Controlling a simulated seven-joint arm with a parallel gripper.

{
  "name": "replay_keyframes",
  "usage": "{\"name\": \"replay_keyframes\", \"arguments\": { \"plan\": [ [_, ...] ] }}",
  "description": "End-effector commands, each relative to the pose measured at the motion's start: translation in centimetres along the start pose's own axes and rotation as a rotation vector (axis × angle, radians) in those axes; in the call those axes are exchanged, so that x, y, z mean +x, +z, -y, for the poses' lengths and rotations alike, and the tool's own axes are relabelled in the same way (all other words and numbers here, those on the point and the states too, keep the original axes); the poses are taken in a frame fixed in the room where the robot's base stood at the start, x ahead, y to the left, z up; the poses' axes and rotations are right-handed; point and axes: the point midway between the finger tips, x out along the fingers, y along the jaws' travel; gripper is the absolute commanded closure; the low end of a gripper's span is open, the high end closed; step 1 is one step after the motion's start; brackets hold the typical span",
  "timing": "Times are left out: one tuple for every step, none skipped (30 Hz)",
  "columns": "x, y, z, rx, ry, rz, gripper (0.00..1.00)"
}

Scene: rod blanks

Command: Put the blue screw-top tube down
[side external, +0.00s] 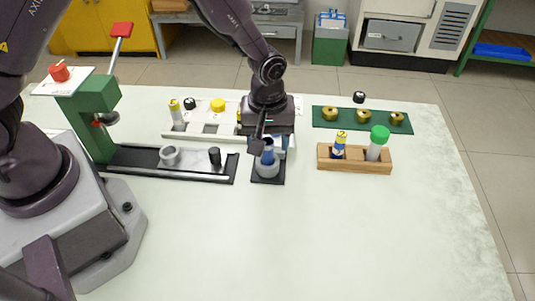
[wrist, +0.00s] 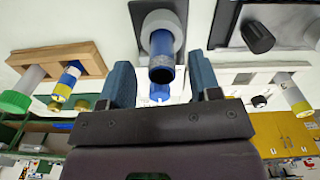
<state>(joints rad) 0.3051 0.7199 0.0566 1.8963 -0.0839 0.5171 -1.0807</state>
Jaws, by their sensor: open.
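The blue tube (side external: 267,157) stands upright in a grey round collar (side external: 267,170) on a small dark base plate (side external: 268,181).
A wooden rack (side external: 355,165) with a yellow-topped and a green-topped tube stands to the right. A green tray (side external: 345,125) with brass parts lies behind it. A black fixture (side external: 135,158) with a green press stands left, a white rack (side external: 205,138) behind. The front table is clear.

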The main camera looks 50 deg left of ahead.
Motion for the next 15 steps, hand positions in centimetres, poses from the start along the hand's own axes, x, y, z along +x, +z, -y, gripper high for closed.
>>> {"name": "replay_keyframes", "arguments": {
  "plan": [
    [0.9, -0.2, 0.2, -0.002, -0.005, 0.002, 0.43],
    [1.4, -0.3, 0.3, -0.001, -0.004, 0.002, 0.43],
    [2.0, -0.3, 0.3, 0.001, -0.004, 0.003, 0.43],
    [2.4, -0.3, 0.2, 0.001, -0.003, 0.002, 0.43],
    [2.8, -0.2, 0.2, 0.001, -0.003, 0.002, 0.43],
    [3.1, -0.3, 0.2, 0.001, -0.003, 0.002, 0.43],
    [3.3, -0.3, 0.2, 0.001, -0.002, 0.002, 0.43],
    [3.4, -0.3, 0.2, 0.001, -0.002, 0.001, 0.43],
    [3.5, -0.3, 0.2, 0.001, -0.001, 0.001, 0.43],
    [3.6, -0.3, 0.2, 0.001, -0.001, 0.001, 0.43],
    [3.6, -0.3, 0.2, 0.001, 0.0, 0.001, 0.43],
    [3.5, -0.3, 0.2, 0.001, 0.0, 0.0, 0.43],
    [3.5, -0.3, 0.2, 0.001, 0.0, 0.0, 0.43],
    [3.5, -0.3, 0.2, 0.001, 0.0, 0.0, 0.43],
    [3.5, -0.3, 0.2, 0.001, 0.0, 0.0, 0.43]
  ]
}}
